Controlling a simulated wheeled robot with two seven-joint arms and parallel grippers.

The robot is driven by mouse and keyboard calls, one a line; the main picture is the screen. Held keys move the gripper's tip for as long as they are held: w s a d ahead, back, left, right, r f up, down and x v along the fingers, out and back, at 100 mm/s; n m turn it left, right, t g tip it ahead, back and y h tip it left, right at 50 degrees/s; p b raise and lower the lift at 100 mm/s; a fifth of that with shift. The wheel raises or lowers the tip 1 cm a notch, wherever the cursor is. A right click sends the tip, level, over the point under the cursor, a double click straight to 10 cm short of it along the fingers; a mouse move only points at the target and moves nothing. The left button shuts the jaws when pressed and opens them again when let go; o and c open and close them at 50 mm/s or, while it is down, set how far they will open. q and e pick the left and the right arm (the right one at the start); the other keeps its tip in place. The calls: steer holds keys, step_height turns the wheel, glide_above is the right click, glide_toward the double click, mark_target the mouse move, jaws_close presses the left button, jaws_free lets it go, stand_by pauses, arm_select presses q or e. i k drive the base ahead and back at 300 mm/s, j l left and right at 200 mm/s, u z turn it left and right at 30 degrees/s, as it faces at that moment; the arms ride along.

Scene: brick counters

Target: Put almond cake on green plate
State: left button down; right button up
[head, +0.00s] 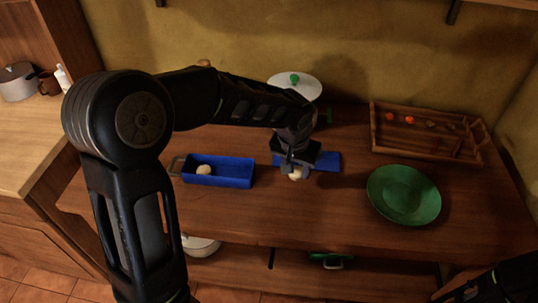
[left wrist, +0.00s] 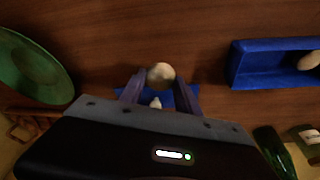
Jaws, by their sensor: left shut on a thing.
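My left gripper (head: 297,172) is low over the wooden counter, in front of a flat blue board. It is shut on a small round cream-coloured piece, which I take for the almond cake (head: 295,175). The cake also shows between the fingertips in the left wrist view (left wrist: 160,74). The green plate (head: 404,195) lies to the right of the gripper, apart from it, with nothing on it. It shows at the left edge of the left wrist view (left wrist: 32,68). Only a dark part of my right arm shows at the lower right; its gripper is out of frame.
The blue board (head: 328,161) lies behind the gripper. A blue tray (head: 238,172) to the left holds another round cream piece (head: 204,170). A wooden tray (head: 425,150) with small items stands at the back right. Counter between gripper and plate is clear.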

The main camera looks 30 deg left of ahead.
mark_target(411, 197)
steer(key=l+z, duration=0.15)
steer(key=z, duration=0.25)
steer(key=l+z, duration=0.15)
steer(key=z, duration=0.25)
steer(key=i+l+z, duration=0.15)
steer(key=z, duration=0.25)
